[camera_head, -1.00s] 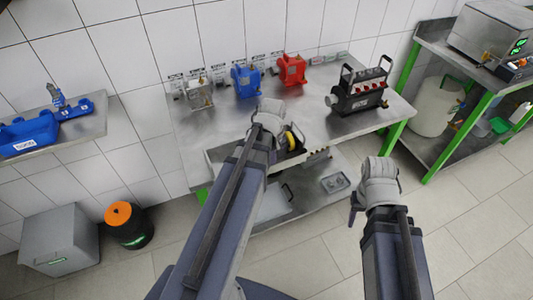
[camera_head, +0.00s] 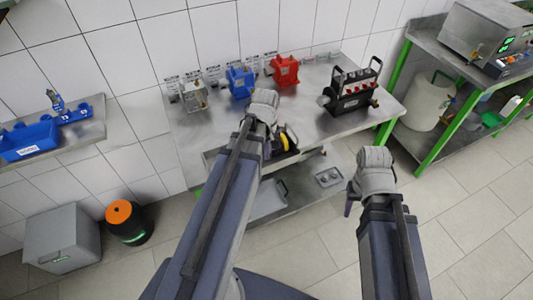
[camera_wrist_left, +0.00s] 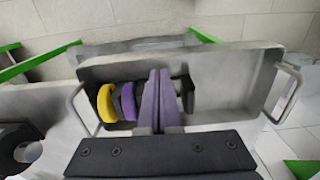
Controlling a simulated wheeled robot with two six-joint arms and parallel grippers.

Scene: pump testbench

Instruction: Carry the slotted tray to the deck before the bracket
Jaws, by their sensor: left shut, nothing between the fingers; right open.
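A grey tray with a loop handle at each end shows in the left wrist view (camera_wrist_left: 230,85). I take it for the slotted tray. In its left part a dark holder carries a yellow disc (camera_wrist_left: 106,103) and a purple disc (camera_wrist_left: 128,101). In the head view the tray (camera_head: 211,157) lies at the table's front edge, largely hidden by my left arm. My left gripper (camera_wrist_left: 158,85) is shut and empty, its fingers over the tray between the handles. My right gripper (camera_head: 351,190) is open and empty, right of the table front.
A blue pump (camera_head: 239,82), a red pump (camera_head: 285,71) and a metal device (camera_head: 195,96) stand along the table's back. A black unit with handles (camera_head: 352,98) stands at the right. The lower shelf holds a small tray (camera_head: 329,177). The table's middle is partly bare.

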